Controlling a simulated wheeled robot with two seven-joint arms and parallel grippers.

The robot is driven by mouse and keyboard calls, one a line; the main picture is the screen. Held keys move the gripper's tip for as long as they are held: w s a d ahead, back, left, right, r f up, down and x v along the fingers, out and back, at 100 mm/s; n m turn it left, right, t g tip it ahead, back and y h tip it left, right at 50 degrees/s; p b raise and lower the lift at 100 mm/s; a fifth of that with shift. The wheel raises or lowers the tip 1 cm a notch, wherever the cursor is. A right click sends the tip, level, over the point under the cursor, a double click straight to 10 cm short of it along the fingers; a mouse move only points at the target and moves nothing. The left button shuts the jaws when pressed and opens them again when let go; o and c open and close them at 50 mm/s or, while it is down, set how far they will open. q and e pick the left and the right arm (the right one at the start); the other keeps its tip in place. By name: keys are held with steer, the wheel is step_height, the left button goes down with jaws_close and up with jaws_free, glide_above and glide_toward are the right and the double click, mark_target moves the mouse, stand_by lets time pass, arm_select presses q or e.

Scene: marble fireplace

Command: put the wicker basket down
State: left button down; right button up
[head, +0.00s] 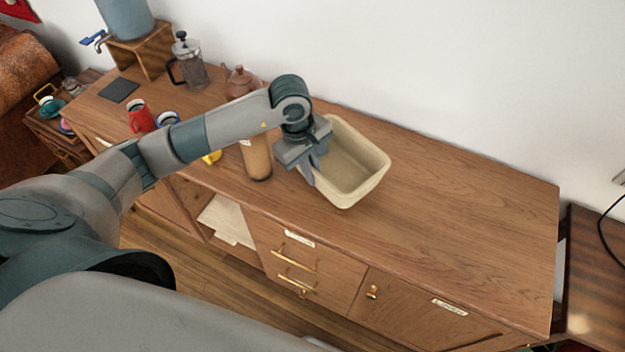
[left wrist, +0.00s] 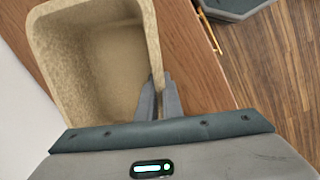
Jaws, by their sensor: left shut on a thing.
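The wicker basket (head: 362,164) is a pale beige, open-topped rectangular tub, over the middle of the wooden sideboard top (head: 470,205) in the head view. My left gripper (head: 312,172) is at its left side, shut on the basket's wall. In the left wrist view the basket (left wrist: 105,62) looks empty, and the two fingers of the left gripper (left wrist: 159,100) pinch its rim from both sides. The basket looks roughly level. I cannot tell whether its bottom touches the wood. My right gripper is not in view.
A tan tumbler (head: 256,160) stands just left of the gripper. A teapot (head: 241,82), a French press (head: 188,62) and a red mug (head: 140,116) stand further left. The sideboard top right of the basket is clear, up to the white wall behind.

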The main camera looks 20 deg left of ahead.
arm_select(q)
steer(key=shift+f+p, duration=0.25)
steer(key=shift+p, duration=0.05)
step_height(320, 180, down, 3)
steer(key=shift+f+p, duration=0.15)
steer(key=shift+p, duration=0.65)
steer(key=shift+f, duration=0.15)
steer(key=shift+f+b, duration=0.1)
steer(key=shift+b, duration=0.2)
steer(key=c, duration=1.9)
jaws_free()
steer(key=shift+r+p, duration=0.3)
